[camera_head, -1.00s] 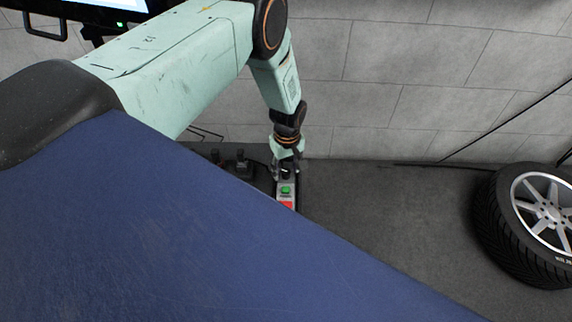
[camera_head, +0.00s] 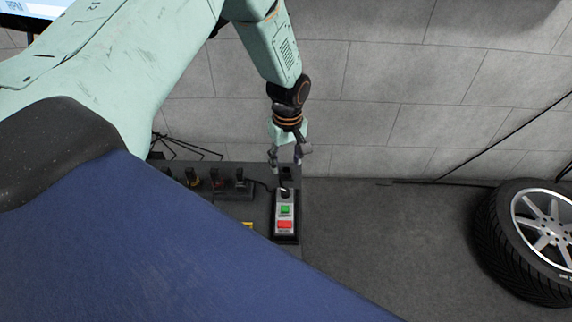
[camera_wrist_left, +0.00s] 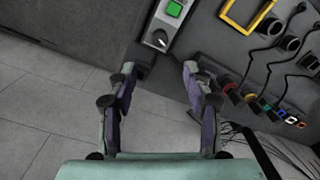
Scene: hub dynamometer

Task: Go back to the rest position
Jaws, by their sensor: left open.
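My left gripper (camera_head: 288,158) is open and empty, pointing down just behind the control box (camera_head: 285,213). The box has a green button, a red button and a black knob at its far end. In the left wrist view, my left gripper (camera_wrist_left: 158,85) shows two spread fingers with nothing between them. The black knob (camera_wrist_left: 160,40) and green button (camera_wrist_left: 174,8) lie ahead of the fingertips, apart from them. My right gripper is not in view.
The control box sits on a dark panel (camera_head: 255,208) with several connectors and cables. A grey block wall (camera_head: 370,110) stands behind. A wheel with a tyre (camera_head: 525,240) is at the right. A screen (camera_head: 30,8) is at the upper left. Grey floor between panel and wheel is clear.

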